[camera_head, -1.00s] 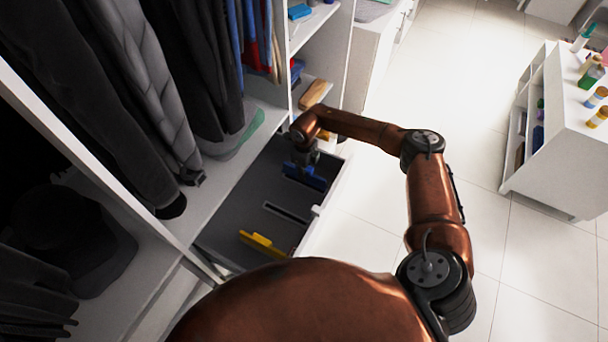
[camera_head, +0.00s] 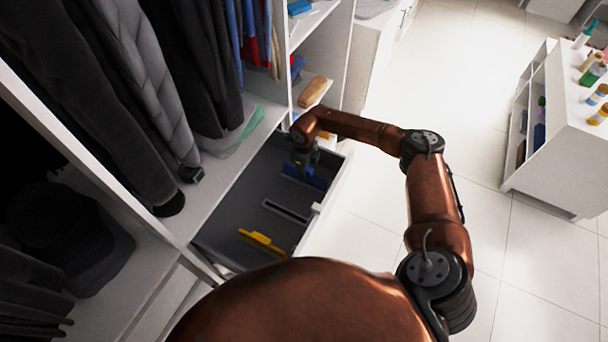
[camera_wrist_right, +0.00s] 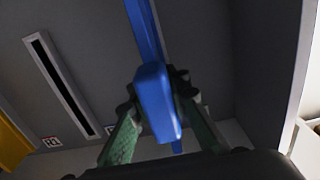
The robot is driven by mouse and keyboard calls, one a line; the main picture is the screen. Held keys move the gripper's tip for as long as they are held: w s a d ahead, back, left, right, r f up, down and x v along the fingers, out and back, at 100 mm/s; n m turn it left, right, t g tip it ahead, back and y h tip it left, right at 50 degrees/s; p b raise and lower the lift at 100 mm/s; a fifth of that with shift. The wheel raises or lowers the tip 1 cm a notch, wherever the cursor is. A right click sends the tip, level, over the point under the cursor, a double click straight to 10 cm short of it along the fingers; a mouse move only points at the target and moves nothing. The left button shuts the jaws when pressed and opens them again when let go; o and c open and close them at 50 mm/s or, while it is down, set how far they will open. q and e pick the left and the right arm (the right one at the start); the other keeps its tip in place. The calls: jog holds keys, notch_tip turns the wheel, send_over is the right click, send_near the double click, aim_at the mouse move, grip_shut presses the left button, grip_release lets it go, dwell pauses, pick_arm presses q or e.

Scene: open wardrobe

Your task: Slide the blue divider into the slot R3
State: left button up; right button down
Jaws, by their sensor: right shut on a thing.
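The blue divider (camera_head: 305,178) is in the far part of the open grey drawer (camera_head: 237,211). My right gripper (camera_head: 303,161) is shut on its top edge. In the wrist view the blue divider (camera_wrist_right: 156,96) runs up between the green fingers of my right gripper (camera_wrist_right: 157,108). The hand and divider hide what is under it, so I cannot tell whether its lower edge is in a slot. An empty slot (camera_head: 286,211) lies nearer; it also shows left of the divider in the wrist view (camera_wrist_right: 62,83). My left gripper is not in view.
A yellow divider (camera_head: 262,243) stands nearer in the drawer. A small label (camera_wrist_right: 52,142) is by the empty slot; a second (camera_wrist_right: 111,130) is partly hidden by a finger. Clothes hang over the shelf left of the drawer.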

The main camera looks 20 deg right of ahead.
jog(key=shift+f, duration=0.25)
jog(key=c, duration=1.7)
grip_release()
jog(key=shift+c, duration=0.2)
notch_tip(320, 180, up, 12)
jog(key=shift+r, duration=0.1)
